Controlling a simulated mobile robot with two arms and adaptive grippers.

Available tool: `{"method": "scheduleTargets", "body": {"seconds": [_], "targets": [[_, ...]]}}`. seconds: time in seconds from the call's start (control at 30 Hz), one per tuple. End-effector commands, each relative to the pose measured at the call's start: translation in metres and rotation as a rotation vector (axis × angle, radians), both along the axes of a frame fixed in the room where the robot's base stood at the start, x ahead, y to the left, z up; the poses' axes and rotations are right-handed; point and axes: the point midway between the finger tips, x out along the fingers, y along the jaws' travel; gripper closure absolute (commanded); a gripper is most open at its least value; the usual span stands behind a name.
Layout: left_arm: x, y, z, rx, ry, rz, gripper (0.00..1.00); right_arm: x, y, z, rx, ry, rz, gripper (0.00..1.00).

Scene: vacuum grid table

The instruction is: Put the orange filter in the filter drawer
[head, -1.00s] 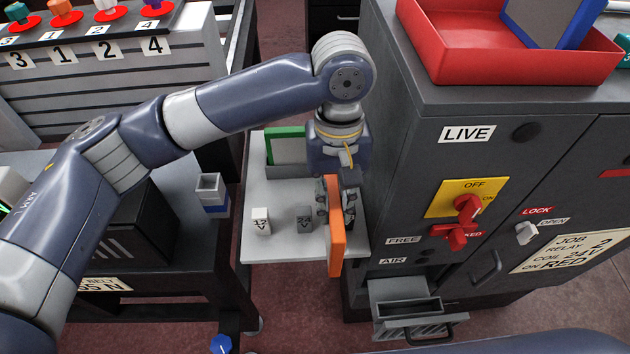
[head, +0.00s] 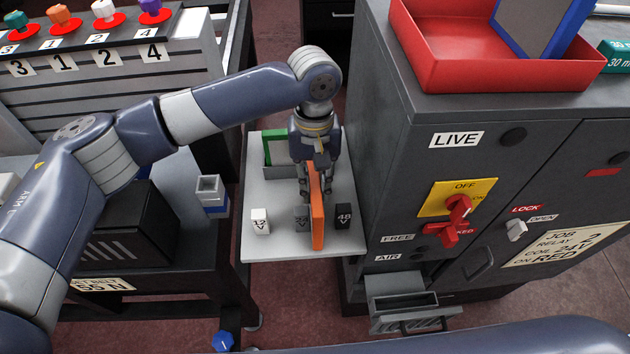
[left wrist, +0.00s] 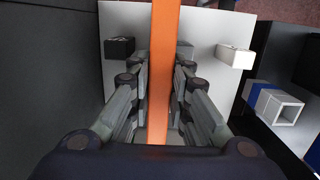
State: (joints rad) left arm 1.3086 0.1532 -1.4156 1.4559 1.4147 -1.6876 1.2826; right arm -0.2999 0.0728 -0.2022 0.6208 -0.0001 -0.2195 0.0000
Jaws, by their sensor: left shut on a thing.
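The orange filter (head: 317,222) is a thin upright panel over the pale side table. It also shows in the left wrist view (left wrist: 164,60), running between the fingers. My left gripper (head: 312,190) is shut on the orange filter near its far end, pointing down. Whether the filter's lower edge touches the table is unclear. The filter drawer (head: 404,303) stands pulled out low on the grey cabinet, to the right of and nearer than the table. It looks empty. My right gripper is not in view.
On the pale table (head: 275,247) are small blocks: a white one (head: 260,221), a grey one partly hidden, and a black one (head: 343,215). A green-framed filter (head: 275,147) stands behind. The grey cabinet (head: 370,120) wall rises close on the right.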

Motion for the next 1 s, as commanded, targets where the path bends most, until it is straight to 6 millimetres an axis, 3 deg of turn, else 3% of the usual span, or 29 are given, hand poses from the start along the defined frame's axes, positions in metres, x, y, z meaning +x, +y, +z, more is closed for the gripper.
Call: {"method": "scheduleTargets", "body": {"seconds": [0.07, 0.1, 0.17, 0.2, 0.63, 1.0], "targets": [[0.0, 0.0, -0.001, 0.0, 0.001, 0.0, 1.0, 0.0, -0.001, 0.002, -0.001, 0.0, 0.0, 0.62], [0.0, 0.0, -0.002, -0.001, 0.001, 0.0, 0.78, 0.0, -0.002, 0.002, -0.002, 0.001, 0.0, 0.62], [0.0, 0.0, -0.002, 0.0, 0.0, 0.0, 0.64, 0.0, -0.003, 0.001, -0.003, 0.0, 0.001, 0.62], [0.0, 0.0, -0.002, 0.0, 0.0, 0.0, 0.62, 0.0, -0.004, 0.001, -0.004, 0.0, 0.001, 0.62], [0.001, -0.001, 0.006, 0.0, -0.001, 0.0, 0.62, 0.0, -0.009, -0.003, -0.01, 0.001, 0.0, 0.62], [0.01, -0.002, 0.081, -0.002, -0.003, 0.0, 0.62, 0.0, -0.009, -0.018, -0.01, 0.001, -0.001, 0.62]]}}
